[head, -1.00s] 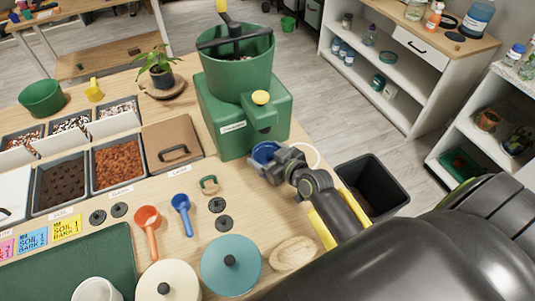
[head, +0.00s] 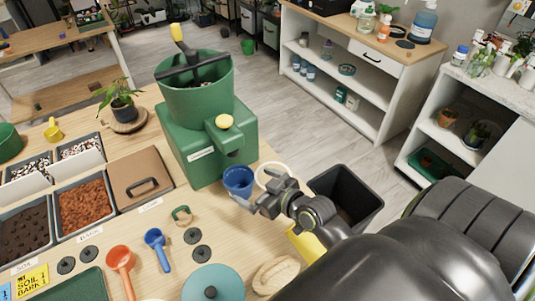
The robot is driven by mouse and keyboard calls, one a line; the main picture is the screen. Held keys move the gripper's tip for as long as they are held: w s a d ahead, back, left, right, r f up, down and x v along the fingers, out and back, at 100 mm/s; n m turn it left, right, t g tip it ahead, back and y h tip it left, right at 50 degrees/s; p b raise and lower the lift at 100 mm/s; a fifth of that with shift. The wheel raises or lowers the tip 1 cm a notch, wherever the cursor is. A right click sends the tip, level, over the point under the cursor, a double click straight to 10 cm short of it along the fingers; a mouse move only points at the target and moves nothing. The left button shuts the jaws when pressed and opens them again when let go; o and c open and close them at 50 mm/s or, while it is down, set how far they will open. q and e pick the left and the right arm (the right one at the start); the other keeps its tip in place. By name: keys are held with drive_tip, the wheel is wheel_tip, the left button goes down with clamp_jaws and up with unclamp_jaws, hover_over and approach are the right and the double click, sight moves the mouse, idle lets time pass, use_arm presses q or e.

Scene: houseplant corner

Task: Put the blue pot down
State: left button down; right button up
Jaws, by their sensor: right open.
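The blue pot (head: 238,181) stands upright on the wooden table, in front of the spout of the green mixer machine (head: 208,140). My right gripper (head: 250,200) is just to the right of and in front of the pot, with its jaws open. One finger shows close to the pot's lower side; whether it touches cannot be told. My left gripper is out of the picture.
A white ring (head: 272,174) lies behind my right gripper. A black bin (head: 345,197) stands off the table's right edge. A blue scoop (head: 157,246), an orange scoop (head: 121,268), dark discs and a teal lid (head: 212,284) lie nearer on the table.

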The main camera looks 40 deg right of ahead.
drive_tip(key=shift+v, duration=2.2)
